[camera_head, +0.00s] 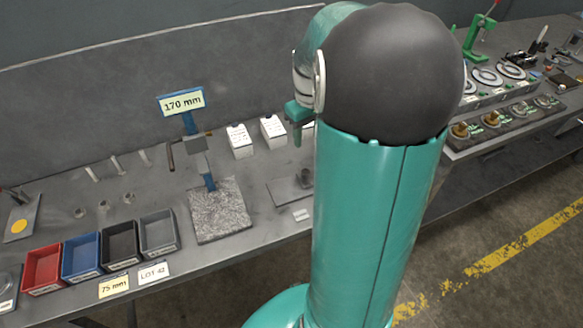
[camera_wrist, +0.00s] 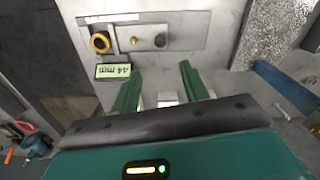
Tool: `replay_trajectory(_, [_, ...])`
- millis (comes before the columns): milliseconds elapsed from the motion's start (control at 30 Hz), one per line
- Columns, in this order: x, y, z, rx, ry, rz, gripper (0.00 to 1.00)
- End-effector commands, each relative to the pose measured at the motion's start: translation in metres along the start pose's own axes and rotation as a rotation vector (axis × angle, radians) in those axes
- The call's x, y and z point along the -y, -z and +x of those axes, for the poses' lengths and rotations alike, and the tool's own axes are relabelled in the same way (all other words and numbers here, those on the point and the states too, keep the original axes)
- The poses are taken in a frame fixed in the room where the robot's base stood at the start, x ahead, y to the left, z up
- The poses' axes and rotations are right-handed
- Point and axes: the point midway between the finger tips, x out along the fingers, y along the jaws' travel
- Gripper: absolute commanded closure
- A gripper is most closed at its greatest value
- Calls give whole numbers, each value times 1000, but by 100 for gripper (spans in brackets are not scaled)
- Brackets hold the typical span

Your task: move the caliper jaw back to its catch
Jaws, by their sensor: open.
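A blue upright gauge (camera_head: 188,125) with a "170 mm" sign and a grey sliding piece (camera_head: 197,141) stands on a speckled stone plate (camera_head: 220,225) in the head view. I cannot tell for sure which part is the caliper jaw or its catch. In the wrist view the speckled plate (camera_wrist: 272,32) and a blue bar (camera_wrist: 285,88) show at right. My gripper (camera_wrist: 161,80) is open, its two green fingers apart, with nothing clearly held. In the head view my arm hides much.
Red (camera_head: 42,268), blue (camera_head: 82,256), black (camera_head: 119,244) and grey (camera_head: 157,233) bins line the bench's front edge. White boxes (camera_head: 240,141) stand behind. Cards (camera_head: 113,287) lie in front of the bins. Several gauges (camera_head: 485,77) and fixtures fill the right bench.

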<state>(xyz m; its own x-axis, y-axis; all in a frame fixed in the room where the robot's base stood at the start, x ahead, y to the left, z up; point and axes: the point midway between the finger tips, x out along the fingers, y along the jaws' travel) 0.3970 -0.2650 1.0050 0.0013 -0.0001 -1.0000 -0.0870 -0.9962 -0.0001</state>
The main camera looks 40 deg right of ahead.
Motion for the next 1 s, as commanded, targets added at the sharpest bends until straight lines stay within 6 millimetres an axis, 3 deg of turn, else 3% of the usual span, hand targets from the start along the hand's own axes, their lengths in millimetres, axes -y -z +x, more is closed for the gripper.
replay_trajectory(267, [-10,-4,18,6,4,6,55])
replay_trajectory(800, [-9,-3,119,6,4,3,55])
replay_trajectory(1000, [-8,-1,138,4,3,3,55])
